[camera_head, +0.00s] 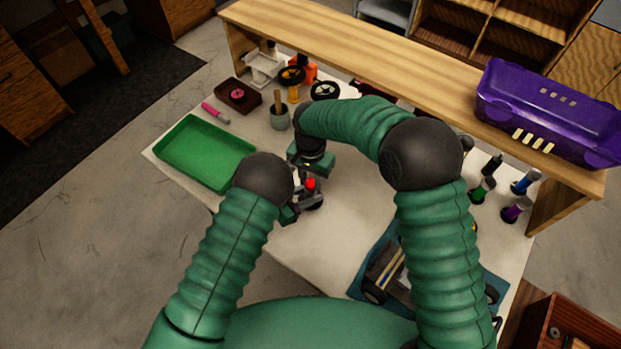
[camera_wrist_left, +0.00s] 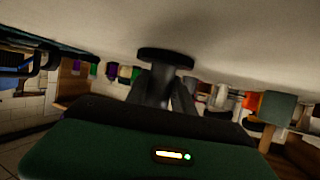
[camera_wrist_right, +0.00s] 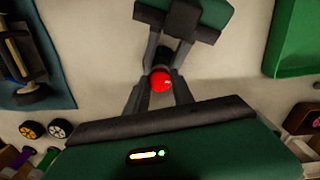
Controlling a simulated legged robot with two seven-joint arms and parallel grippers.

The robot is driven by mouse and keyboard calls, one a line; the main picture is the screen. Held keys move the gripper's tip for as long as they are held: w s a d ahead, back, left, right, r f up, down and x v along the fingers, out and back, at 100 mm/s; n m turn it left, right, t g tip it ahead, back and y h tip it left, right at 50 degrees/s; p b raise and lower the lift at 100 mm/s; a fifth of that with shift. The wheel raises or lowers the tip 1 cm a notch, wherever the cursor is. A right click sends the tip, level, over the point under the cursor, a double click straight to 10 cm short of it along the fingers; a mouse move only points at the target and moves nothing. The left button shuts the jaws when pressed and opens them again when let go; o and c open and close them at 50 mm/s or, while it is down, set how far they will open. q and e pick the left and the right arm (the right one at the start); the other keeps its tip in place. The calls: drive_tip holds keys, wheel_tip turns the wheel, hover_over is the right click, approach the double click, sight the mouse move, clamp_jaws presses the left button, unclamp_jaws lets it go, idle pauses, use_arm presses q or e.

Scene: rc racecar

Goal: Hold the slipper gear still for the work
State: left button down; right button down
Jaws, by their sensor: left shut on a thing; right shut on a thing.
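A dark round disc, apparently the slipper gear, (camera_wrist_left: 166,56) sits low at the table surface in the left wrist view. My left gripper (camera_head: 304,198) is shut on it from the side. My right gripper (camera_wrist_right: 161,88) points down from above, shut on a small red-topped piece (camera_wrist_right: 161,80) between its fingertips. The red top also shows in the head view (camera_head: 310,184), right over the left fingertips. The two grippers nearly meet there. The fingers hide most of the gear, and I cannot tell whether the red-topped piece touches it.
A green tray (camera_head: 190,146) lies left of the grippers. A car chassis rests on a blue mat (camera_head: 355,285) at the front right. A cup (camera_head: 279,118), wheels and small parts stand behind. Several coloured bottles (camera_head: 483,190) stand at the right.

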drive_tip(key=shift+n, duration=0.3)
drive_tip(key=n, duration=0.8)
drive_tip(key=shift+n, duration=0.4)
drive_tip(key=n, duration=0.4)
drive_tip(key=shift+n, duration=0.3)
drive_tip(key=shift+d+n, duration=0.1)
drive_tip(key=shift+n, duration=1.7)
drive_tip(key=c, duration=1.1)
unclamp_jaws()
drive_tip(key=shift+o, duration=0.2)
